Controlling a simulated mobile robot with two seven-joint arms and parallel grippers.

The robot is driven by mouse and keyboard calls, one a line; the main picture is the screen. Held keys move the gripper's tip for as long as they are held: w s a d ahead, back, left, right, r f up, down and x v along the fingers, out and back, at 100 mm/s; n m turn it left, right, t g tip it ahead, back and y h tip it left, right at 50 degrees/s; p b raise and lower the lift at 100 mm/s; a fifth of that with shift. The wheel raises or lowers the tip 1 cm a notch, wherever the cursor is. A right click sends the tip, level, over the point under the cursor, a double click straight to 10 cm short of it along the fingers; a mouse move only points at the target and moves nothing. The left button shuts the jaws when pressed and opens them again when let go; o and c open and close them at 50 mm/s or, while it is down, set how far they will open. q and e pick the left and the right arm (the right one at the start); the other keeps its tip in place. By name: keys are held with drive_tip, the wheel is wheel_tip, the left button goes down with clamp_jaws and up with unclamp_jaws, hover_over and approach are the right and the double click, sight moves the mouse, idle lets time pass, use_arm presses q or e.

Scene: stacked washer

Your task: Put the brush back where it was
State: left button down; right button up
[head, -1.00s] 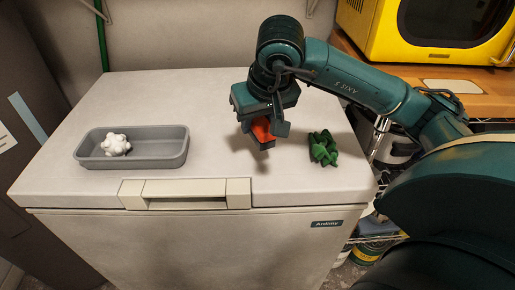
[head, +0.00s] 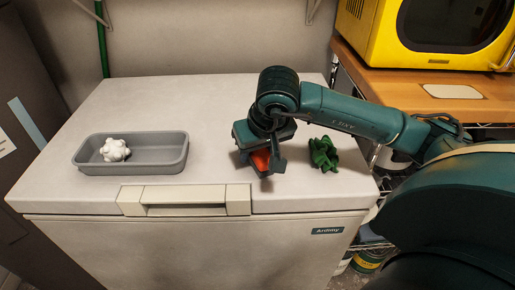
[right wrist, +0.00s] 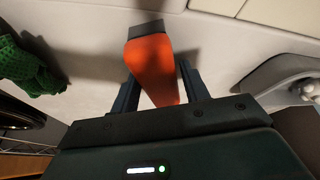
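The brush (head: 261,160) shows as an orange piece between the fingers of my right gripper (head: 263,166), over the right part of the white chest lid (head: 215,120). In the right wrist view the orange brush (right wrist: 150,70) has a dark grey far end, and the fingers stand on both sides of it. I cannot tell whether the brush touches the lid. Its bristles are not clearly seen. My left gripper is not in view.
A grey tray (head: 180,157) holding a white knobbly object (head: 115,149) sits on the lid's left. A crumpled green item (head: 323,154) lies just right of my gripper. A yellow microwave (head: 385,40) stands on a wooden counter (head: 400,82). The lid's middle is clear.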

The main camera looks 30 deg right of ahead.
drive_tip(key=shift+o, duration=1)
drive_tip(key=shift+r, duration=0.15)
drive_tip(key=p+v, duration=0.1)
drive_tip(key=v, duration=1)
drive_tip(key=shift+r, duration=0.2)
drive_tip(key=shift+s+r, duration=0.1)
drive_tip(key=shift+r, duration=0.15)
